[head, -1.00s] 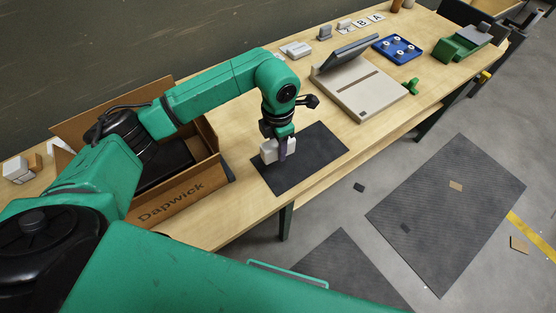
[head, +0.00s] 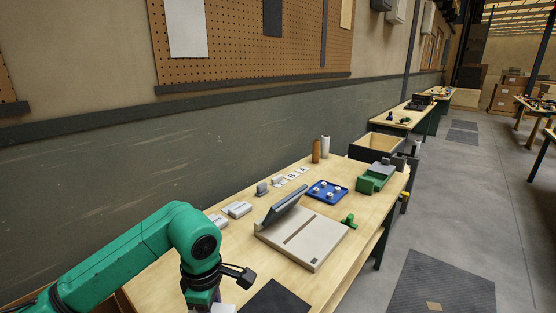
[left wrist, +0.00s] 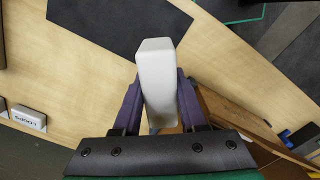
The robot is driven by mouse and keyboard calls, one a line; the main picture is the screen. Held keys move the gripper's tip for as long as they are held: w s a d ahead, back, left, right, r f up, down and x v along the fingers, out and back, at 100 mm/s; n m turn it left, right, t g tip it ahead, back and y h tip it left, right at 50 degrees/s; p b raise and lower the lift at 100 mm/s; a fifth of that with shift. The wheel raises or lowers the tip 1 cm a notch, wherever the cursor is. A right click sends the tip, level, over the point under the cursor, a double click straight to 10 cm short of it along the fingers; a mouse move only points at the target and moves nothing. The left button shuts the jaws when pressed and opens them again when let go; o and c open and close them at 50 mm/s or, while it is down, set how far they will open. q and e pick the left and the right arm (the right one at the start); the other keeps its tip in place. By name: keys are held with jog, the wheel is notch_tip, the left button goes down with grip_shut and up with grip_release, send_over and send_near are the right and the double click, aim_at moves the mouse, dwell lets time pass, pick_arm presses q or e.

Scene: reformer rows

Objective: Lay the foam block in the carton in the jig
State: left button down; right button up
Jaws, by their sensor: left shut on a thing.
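A pale foam block (left wrist: 157,75) is between the purple fingers of my left gripper (left wrist: 159,95), which is shut on it. In the left wrist view the block is in front of bare tabletop, with the dark mat (left wrist: 120,12) beyond it. In the head view the left gripper's fingers are cut off at the bottom edge, and only a sliver of the block (head: 224,308) shows. Part of the cardboard carton (left wrist: 232,118) shows beside and behind the right finger in the left wrist view. Its inside and the jig cannot be made out. My right gripper is not in view.
On the bench (head: 165,285) stand a beige device with a tilted screen (head: 302,240), a blue tray (head: 327,190), a green fixture (head: 376,178) and small grey-white blocks (head: 237,209). The dark mat's corner (head: 276,299) shows. A wall runs along the left.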

pick_arm(q)
jog(key=s+a+f+m, duration=0.1)
jog(key=f+m, duration=0.2)
jog(key=m, duration=0.2)
jog(key=s+a+f+m, duration=0.1)
jog(key=s+f+m, duration=0.1)
jog(key=m, duration=0.3)
jog(key=s+a+f+m, duration=0.1)
jog(key=f+m, duration=0.2)
jog(key=m, duration=0.2)
jog(key=shift+s+a+f, duration=0.2)
jog(key=shift+f, duration=0.2)
jog(key=shift+s+a+f+m, duration=0.15)
jog(key=shift+f+m, duration=0.25)
jog(key=shift+m, duration=0.6)
